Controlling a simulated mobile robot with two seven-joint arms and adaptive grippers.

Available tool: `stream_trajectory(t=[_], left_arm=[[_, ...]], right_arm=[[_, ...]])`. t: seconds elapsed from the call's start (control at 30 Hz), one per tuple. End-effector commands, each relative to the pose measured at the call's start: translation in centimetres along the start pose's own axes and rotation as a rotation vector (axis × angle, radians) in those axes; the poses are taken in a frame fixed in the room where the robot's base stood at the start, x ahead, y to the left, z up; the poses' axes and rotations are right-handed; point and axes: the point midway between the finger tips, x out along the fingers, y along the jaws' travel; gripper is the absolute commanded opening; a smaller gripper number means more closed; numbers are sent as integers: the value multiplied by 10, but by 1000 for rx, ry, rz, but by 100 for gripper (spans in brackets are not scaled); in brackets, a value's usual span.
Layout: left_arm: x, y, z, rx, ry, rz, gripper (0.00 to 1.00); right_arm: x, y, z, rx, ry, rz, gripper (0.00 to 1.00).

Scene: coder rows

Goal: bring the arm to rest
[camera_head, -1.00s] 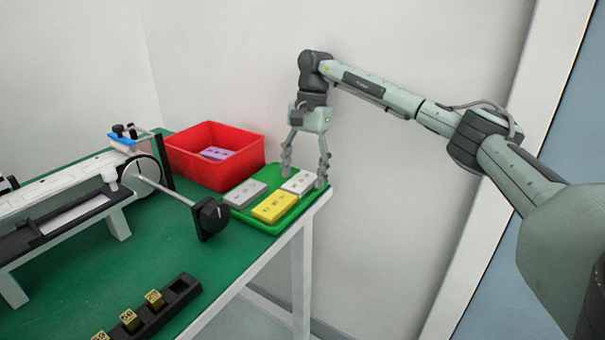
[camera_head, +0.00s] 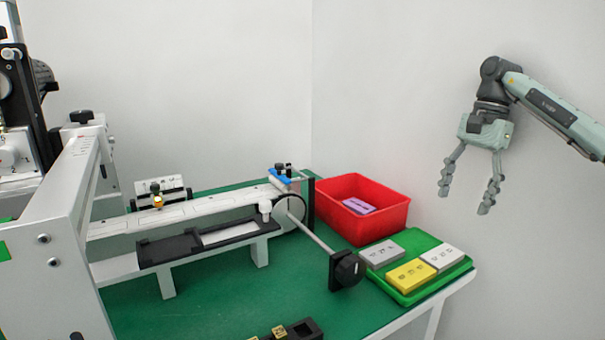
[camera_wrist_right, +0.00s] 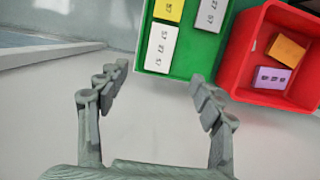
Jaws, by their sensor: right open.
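My right gripper (camera_head: 464,196) is open and empty. It hangs with its fingers pointing down, in the air to the right of the table and above the level of the green tray (camera_head: 408,235). In the right wrist view the open fingers (camera_wrist_right: 158,85) frame bare floor and wall, with the tray's edge just beyond them. A white block (camera_head: 442,257), a yellow block (camera_head: 411,275) and a grey block (camera_head: 381,252) lie on the tray. My left gripper is not in view.
A red bin (camera_head: 378,221) behind the tray holds a purple block (camera_head: 358,206); the right wrist view also shows an orange block (camera_wrist_right: 287,50) in it. A white machine with a rod and black knob (camera_head: 346,270) fills the green table (camera_head: 250,308) at left. A dark rack (camera_head: 305,328) stands in front.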

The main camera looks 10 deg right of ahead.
Motion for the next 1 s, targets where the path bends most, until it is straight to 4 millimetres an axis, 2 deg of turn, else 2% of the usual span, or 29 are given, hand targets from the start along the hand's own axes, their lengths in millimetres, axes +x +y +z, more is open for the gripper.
stream_trajectory(t=[0.17, 0.27, 0.6, 0.8, 0.93, 1.0], left_arm=[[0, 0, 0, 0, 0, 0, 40], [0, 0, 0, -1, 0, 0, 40], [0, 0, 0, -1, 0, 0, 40], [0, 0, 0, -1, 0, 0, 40], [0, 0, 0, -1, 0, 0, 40], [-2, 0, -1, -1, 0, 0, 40]], right_arm=[[6, 0, 0, 0, 0, 2, 66], [17, 0, 0, -2, 0, 3, 66], [82, 1, 0, -1, -1, 4, 66], [111, 0, 0, 1, -1, 2, 66], [122, 0, 0, 0, 0, 1, 66], [116, 0, 1, -1, 0, -2, 66]])
